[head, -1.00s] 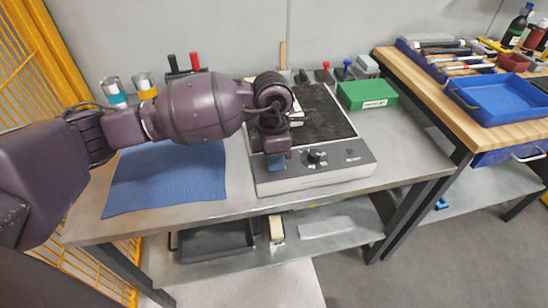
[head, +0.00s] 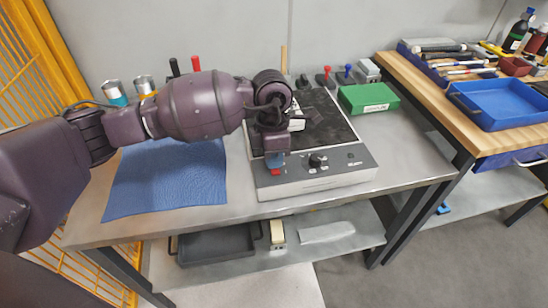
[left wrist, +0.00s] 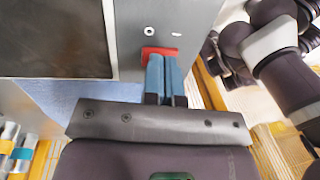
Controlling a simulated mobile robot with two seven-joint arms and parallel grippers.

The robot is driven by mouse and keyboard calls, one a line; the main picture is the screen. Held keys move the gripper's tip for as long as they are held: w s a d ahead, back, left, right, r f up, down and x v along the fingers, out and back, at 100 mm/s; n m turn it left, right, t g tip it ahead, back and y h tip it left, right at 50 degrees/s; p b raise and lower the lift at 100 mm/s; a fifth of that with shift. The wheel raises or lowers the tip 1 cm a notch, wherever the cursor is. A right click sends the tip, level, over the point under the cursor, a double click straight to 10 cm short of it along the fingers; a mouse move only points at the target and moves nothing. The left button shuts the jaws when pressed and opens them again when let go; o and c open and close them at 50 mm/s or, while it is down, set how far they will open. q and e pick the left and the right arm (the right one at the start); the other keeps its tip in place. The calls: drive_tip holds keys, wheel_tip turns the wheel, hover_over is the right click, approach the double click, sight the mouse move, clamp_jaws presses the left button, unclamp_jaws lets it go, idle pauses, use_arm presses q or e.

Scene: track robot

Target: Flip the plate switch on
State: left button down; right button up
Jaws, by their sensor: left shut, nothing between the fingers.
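The plate is a squat grey unit with a dark square top (head: 322,128) on the metal bench. Its sloping front panel carries a black knob (head: 316,160) and, at the left, a small red switch (head: 276,172). My left gripper (head: 275,160) is shut and empty, its blue fingertips right at the red switch. The left wrist view shows the blue fingers (left wrist: 163,72) side by side, overlapping the lower edge of the red switch (left wrist: 160,52). I cannot tell whether they touch it or which way the switch is tipped. My right gripper is not in view.
A blue mat (head: 168,180) lies left of the plate and a green box (head: 368,98) behind it at the right. A wooden-topped bench at the right holds a blue tray (head: 495,103) and tools. A dark tray (head: 216,243) sits on the lower shelf.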

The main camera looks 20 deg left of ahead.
sight(276, 173)
use_arm(q)
drive_tip(key=shift+a+r, duration=0.1)
drive_tip(key=shift+r, duration=0.45)
wheel_tip(276, 173, up, 3)
drive_tip(key=shift+r+p, duration=0.1)
drive_tip(key=shift+p, duration=0.85)
wheel_tip(276, 173, up, 10)
drive_tip(key=s+d+p, duration=0.1)
drive_tip(key=shift+s+f+p, duration=0.2)
drive_tip(key=shift+p, duration=0.1)
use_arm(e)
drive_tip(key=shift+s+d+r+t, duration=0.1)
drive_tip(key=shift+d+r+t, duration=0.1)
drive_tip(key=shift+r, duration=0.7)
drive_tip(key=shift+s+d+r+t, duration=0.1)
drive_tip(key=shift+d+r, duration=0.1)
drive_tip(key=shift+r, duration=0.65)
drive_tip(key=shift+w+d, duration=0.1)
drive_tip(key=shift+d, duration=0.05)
use_arm(q)
drive_tip(key=shift+d, duration=0.1)
